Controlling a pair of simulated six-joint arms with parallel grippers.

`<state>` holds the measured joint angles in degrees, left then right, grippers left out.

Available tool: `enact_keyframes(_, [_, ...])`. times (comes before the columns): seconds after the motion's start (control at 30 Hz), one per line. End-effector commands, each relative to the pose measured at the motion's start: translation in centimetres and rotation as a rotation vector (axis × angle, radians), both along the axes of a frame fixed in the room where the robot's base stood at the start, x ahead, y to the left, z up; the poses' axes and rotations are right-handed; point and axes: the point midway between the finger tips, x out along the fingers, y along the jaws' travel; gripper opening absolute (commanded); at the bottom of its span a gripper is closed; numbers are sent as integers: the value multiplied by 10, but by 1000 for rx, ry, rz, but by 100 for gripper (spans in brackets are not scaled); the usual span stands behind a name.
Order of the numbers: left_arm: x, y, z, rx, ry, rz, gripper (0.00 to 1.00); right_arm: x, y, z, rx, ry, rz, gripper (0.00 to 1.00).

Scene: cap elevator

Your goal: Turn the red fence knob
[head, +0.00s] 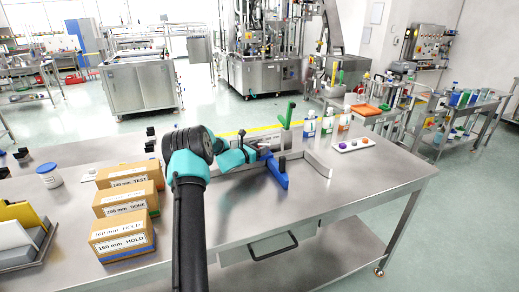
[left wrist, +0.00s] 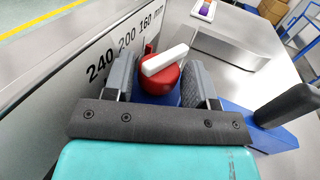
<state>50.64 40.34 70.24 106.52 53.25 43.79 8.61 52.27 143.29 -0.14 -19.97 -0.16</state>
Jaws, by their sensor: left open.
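The red fence knob (left wrist: 160,78) with a white bar across its top shows in the left wrist view. It sits on a blue base, in front of a grey panel (left wrist: 75,85) marked 240, 200, 160 mm. My left gripper (left wrist: 163,82) is open, with one finger on each side of the knob; I cannot tell whether they touch it. In the head view my left gripper (head: 262,153) is at the blue fence part (head: 278,173), and I cannot make out the knob there. My right gripper is not in view.
A black handle (left wrist: 286,105) stands right of the knob. A green upright (head: 287,116) rises behind my gripper, and a curved metal guide (head: 318,165) lies to its right. Labelled boxes (head: 122,235) stand at left. The table's front right (head: 345,190) is clear.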

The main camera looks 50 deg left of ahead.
Motion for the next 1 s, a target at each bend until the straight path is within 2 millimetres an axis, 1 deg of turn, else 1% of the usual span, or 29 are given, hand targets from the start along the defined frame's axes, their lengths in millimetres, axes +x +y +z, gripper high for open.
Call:
enact_keyframes(0.07, [0,0,0,0,0,0,52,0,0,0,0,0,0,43])
enact_keyframes(0.1, [0,0,0,0,0,0,50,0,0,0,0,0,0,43])
enact_keyframes(0.4, [0,0,0,0,0,0,21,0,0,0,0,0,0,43])
enact_keyframes(0.57, [0,0,0,1,-2,-13,20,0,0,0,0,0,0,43])
enact_keyframes(0.8, [0,2,0,2,-4,-104,20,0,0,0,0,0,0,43])
enact_keyframes(1.0, [0,2,0,1,0,-131,20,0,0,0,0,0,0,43])
